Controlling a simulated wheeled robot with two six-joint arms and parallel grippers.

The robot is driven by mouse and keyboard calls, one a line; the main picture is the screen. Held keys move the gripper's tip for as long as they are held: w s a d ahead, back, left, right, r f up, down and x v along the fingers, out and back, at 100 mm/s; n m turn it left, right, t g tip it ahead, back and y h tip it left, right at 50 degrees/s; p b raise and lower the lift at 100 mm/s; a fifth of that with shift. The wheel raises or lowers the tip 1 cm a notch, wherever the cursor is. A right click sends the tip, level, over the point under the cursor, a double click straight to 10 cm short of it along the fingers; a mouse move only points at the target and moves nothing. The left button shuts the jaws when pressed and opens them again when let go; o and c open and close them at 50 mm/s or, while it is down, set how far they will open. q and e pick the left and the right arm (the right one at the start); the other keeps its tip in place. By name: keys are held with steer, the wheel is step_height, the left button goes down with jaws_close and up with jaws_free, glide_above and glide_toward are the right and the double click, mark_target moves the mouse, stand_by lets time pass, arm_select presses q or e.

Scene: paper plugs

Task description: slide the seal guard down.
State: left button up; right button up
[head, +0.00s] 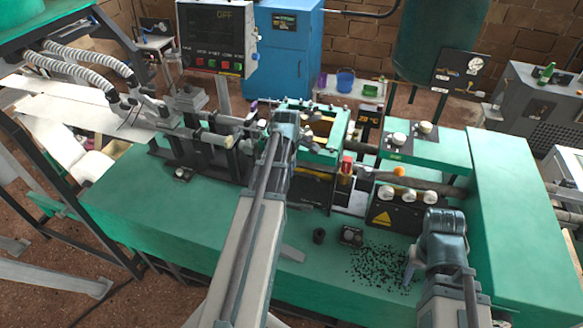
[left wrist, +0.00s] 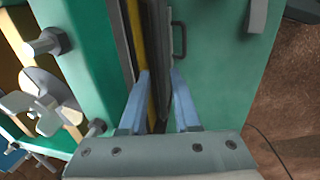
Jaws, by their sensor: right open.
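My left gripper (head: 285,118) is over the middle of the green machine, and its wrist hides what lies under it in the head view. In the left wrist view its two blue fingers (left wrist: 160,76) are apart, with a dark strip and a yellow strip (left wrist: 134,25) showing between and beyond them. A small black handle (left wrist: 179,40) sits on a green panel (left wrist: 215,60), just beyond the right finger. I cannot tell for sure which part is the seal guard. My right gripper (head: 410,280) is open, pointing down beside black granules on the front right bench.
A dark control box with white knobs (head: 408,195) stands behind the right gripper. Bolts and a wing nut (left wrist: 38,112) project left of the left fingers.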

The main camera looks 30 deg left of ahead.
arm_select(q)
steer(key=shift+o, duration=0.7)
steer(key=shift+r, duration=0.1)
step_height(320, 180, up, 13)
steer(key=s+p, duration=0.2)
steer(key=p, duration=1.1)
steer(key=shift+s+d+r, duration=0.2)
steer(key=shift+s+d, duration=0.1)
steer(key=shift+d, duration=0.1)
steer(key=s+d+f+m+b, duration=0.4)
steer(key=d+m, duration=0.4)
steer(key=d, duration=0.3)
steer(key=s+d+f+m+g+b, duration=0.1)
steer(key=s+d+f+m+b, duration=0.3)
steer(key=d, duration=0.8)
steer(key=s+d+f+m+g+b, duration=0.1)
steer(key=s+d+f+m+b, duration=0.3)
steer(key=d+f+m+b, duration=0.3)
steer(key=d+m, duration=0.4)
steer(key=m, duration=0.2)
steer(key=shift+d+f+y, duration=0.3)
steer(key=shift+f, duration=0.05)
